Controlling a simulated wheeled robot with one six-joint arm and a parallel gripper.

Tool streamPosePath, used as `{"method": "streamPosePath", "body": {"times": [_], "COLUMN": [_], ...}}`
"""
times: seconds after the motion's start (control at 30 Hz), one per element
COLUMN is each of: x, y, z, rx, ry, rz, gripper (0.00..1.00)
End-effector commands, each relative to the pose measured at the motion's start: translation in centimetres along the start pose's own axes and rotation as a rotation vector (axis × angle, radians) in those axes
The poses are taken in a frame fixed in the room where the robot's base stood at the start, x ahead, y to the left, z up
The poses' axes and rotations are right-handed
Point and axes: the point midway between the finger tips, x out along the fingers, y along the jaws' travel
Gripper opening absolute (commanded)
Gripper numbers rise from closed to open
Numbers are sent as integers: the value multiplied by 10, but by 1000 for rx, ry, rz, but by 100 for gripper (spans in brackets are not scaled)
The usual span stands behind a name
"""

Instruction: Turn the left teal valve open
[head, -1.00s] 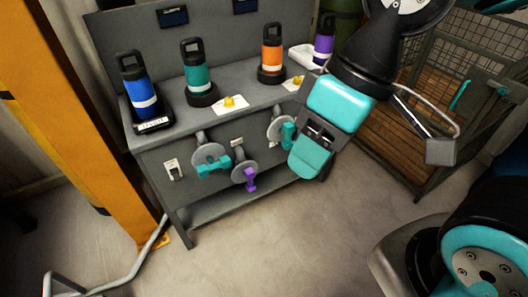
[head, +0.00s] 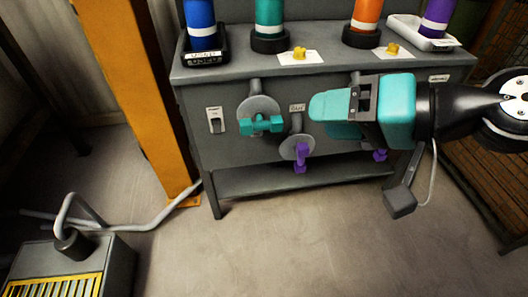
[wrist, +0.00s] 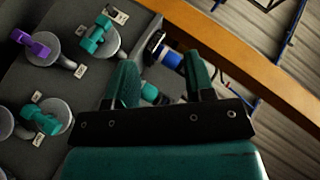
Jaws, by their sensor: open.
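The left teal valve (head: 262,124) is on the bench front in the head view. Its teal handle lies roughly crosswise in front of a round grey disc. It also shows at the upper left of the wrist view (wrist: 95,35). My gripper (head: 328,112) is to the right of this valve in the head view, pointing left, apart from it and empty. In the wrist view its two teal fingers (wrist: 162,85) stand apart. Another teal valve (wrist: 42,120) shows at the lower left there; my gripper hides it in the head view.
A purple valve (head: 300,158) sits low and right of the left teal valve; another purple handle (head: 380,155) is further right. An orange post (head: 135,75) and a grey box (head: 110,262) stand at left. Floor before the bench is clear.

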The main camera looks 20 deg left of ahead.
Motion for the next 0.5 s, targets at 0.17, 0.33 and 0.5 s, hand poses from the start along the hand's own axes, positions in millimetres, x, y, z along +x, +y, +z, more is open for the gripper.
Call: {"method": "streamPosePath", "body": {"times": [0.17, 0.33, 0.5], "x": [81, 124, 143], "y": [83, 152, 201], "z": [17, 22, 28], "rx": [229, 458, 610], "ry": [229, 437, 574], "rz": [-166, -237, -246], "gripper": [49, 49, 49]}}
